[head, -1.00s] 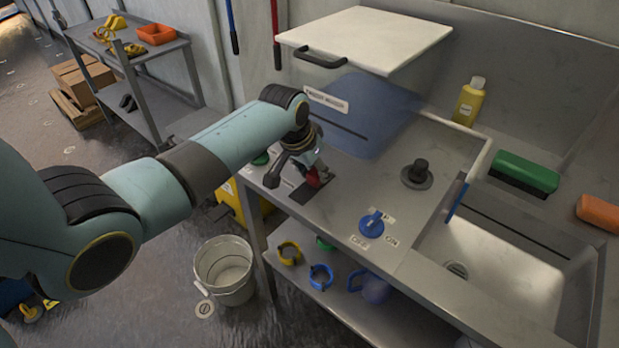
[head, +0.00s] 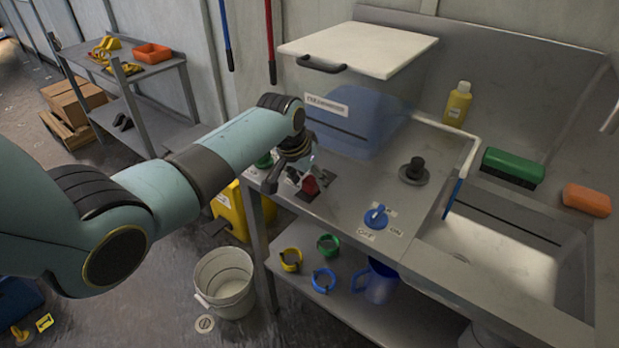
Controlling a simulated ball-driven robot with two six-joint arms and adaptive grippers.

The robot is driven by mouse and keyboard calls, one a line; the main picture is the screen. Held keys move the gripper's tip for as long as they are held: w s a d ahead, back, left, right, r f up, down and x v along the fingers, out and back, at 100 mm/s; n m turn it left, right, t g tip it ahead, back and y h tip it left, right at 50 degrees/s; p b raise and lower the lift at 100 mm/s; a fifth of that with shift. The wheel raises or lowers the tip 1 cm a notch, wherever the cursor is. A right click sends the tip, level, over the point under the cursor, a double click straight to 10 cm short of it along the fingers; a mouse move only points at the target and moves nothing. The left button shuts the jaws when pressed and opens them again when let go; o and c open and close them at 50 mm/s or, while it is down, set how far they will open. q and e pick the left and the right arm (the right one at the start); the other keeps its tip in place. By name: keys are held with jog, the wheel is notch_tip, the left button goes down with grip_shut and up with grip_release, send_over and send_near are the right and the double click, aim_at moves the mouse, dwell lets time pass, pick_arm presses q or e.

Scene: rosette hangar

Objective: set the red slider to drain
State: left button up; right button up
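The red slider (head: 311,185) sits in a dark slot plate on the front left of the steel counter (head: 350,195). My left gripper (head: 296,184) is down at the slider, its fingers at the left side of the red knob. The gripper hides part of the slot, and any label for drain is not readable. I cannot tell whether the fingers are closed on the knob or only beside it. My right gripper is not in view.
A blue dial (head: 376,217) with OFF and ON labels and a black knob (head: 414,169) stand right of the slider. A clear lidded tank (head: 385,90) is behind. A green knob (head: 264,160) is partly hidden by my arm. A sink (head: 500,245) is at right.

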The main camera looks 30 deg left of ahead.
pick_arm(q)
jog(key=shift+r, duration=0.15)
jog(key=shift+s+r, duration=0.15)
jog(key=shift+r, duration=0.2)
jog(key=v, duration=1.1)
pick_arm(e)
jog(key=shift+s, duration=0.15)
pick_arm(q)
jog(key=shift+s, duration=0.1)
